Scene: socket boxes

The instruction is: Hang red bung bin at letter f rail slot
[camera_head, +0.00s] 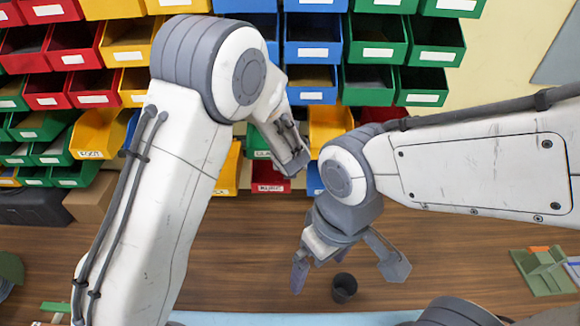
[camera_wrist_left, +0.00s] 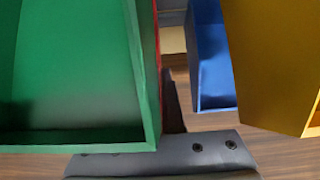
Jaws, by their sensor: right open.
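A red bin (camera_head: 270,178) with a white label hangs low in the middle of the wall of bins; its label is too small to read surely. My left gripper (camera_head: 294,160) is up against the bins just above it, beside a green bin (camera_head: 258,145); its fingers are mostly hidden. In the left wrist view a green bin (camera_wrist_left: 75,75) fills the left side, with a thin red edge (camera_wrist_left: 157,45) beside it. My right gripper (camera_head: 345,268) is open and empty above the table, around or over a small dark cup (camera_head: 344,288). I cannot make out the letter f slot.
Several red, yellow, green and blue bins cover the wall. In the left wrist view a blue bin (camera_wrist_left: 212,60) and a yellow bin (camera_wrist_left: 270,60) stand at right. A green item (camera_head: 545,270) lies on the wooden table (camera_head: 450,250) at right. The table's middle right is clear.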

